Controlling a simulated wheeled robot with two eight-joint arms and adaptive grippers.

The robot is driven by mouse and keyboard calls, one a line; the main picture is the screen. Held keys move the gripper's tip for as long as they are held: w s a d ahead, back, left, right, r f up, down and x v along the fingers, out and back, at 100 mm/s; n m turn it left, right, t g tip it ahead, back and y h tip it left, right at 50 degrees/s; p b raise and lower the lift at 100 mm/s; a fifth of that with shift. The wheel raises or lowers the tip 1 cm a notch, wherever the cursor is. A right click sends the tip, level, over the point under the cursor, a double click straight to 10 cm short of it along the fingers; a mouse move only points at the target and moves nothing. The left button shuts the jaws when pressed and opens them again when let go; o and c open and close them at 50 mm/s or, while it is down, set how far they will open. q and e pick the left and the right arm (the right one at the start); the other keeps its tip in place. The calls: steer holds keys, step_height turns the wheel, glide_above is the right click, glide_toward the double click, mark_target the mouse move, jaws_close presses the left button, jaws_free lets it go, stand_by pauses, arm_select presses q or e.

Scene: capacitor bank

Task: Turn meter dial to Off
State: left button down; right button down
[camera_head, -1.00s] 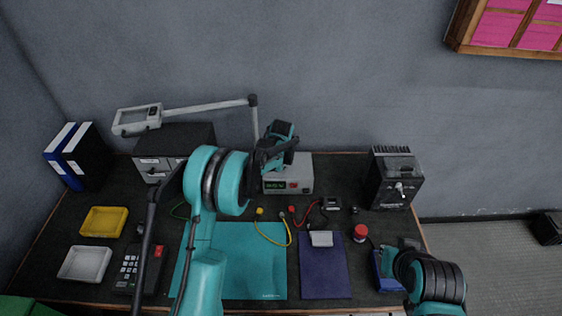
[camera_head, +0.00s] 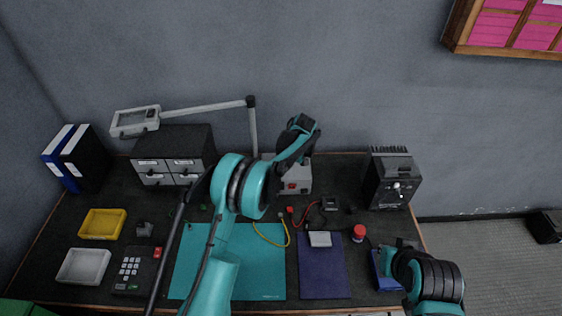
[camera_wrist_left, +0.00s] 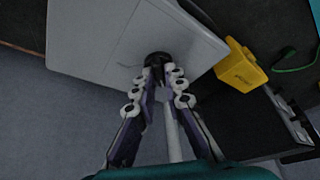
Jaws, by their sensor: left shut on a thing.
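The meter is a pale grey box (camera_head: 302,180) at the back middle of the bench in the head view, partly hidden behind my left arm. In the left wrist view its pale face (camera_wrist_left: 105,35) fills the upper middle, with a round dark dial (camera_wrist_left: 158,58) on it. My left gripper (camera_wrist_left: 158,75) is shut on this dial, its two fingertips meeting there. The dial's markings and pointer cannot be read. In the head view the left fingertips are hidden by the arm. My right gripper (camera_head: 392,258) is low at the right, its fingers not clear.
A yellow block (camera_wrist_left: 240,66) stands beside the meter. A drawer cabinet (camera_head: 168,160) stands left of my left arm, under a lamp arm (camera_head: 205,108). A black finned unit (camera_head: 388,180) stands at the right. Red and yellow leads lie before the meter; teal (camera_head: 262,275) and blue (camera_head: 324,275) mats lie in front.

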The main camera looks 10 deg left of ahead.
arm_select(q)
steer(key=shift+n, duration=0.4)
steer(key=c, duration=1.6)
jaws_free()
steer(key=v, duration=1.2)
steer(key=shift+w, duration=0.15)
steer(key=shift+r, duration=0.1)
